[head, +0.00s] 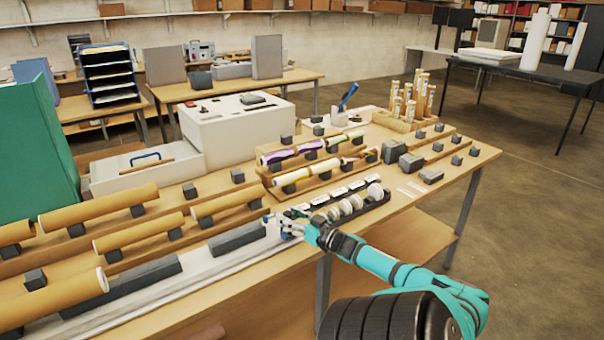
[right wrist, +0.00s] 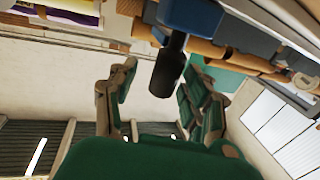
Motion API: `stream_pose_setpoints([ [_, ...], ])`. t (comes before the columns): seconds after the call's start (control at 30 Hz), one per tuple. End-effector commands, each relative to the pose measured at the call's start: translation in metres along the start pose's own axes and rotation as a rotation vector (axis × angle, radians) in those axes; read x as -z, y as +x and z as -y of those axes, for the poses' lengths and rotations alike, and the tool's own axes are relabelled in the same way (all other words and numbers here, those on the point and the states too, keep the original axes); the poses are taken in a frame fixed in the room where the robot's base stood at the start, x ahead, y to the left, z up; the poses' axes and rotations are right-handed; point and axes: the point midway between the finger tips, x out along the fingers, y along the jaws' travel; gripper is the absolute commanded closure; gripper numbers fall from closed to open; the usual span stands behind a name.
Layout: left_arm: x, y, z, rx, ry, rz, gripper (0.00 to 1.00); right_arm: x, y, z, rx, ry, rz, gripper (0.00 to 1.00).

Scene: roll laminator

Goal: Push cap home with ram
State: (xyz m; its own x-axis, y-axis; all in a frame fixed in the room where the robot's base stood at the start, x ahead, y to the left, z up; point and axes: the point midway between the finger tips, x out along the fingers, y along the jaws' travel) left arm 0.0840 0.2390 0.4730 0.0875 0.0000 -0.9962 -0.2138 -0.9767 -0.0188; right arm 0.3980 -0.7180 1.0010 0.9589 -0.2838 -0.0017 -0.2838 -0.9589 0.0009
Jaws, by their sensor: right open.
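My right gripper (head: 288,228) is at the right end of a long pale rail (head: 205,268) on the bench. It is open. A small blue part (head: 268,218), possibly the ram's, shows just left of its fingers. In the right wrist view a blue block (right wrist: 192,18) with a dark rounded cylinder (right wrist: 167,76) appears between the spread fingers of the gripper (right wrist: 157,85); I cannot tell if they touch. White round caps (head: 346,208) stand in a black rack right of the gripper. A brown tube (head: 50,302) with a pale end lies at lower left. My left gripper is not visible.
Dark blocks (head: 237,239) sit along the rail. More brown tubes (head: 138,232) lie on holders behind it. A stepped wooden rack (head: 300,174) holds coloured rolls. A white machine (head: 235,128) stands behind. The floor at the right is clear.

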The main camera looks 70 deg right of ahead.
Motion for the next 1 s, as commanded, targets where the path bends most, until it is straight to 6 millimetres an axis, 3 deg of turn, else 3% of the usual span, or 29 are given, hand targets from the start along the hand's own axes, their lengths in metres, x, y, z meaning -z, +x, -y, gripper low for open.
stream_pose_setpoints([
  [0.5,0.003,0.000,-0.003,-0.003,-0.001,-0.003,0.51,-0.002,-0.100,-0.002,-0.004,0.000,0.005,0.51],
  [0.7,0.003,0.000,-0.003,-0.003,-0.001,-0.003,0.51,-0.002,-0.115,-0.002,-0.004,0.000,0.003,0.51],
  [1.0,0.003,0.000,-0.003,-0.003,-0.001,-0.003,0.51,-0.001,-0.116,-0.002,-0.004,0.000,0.003,0.51],
])
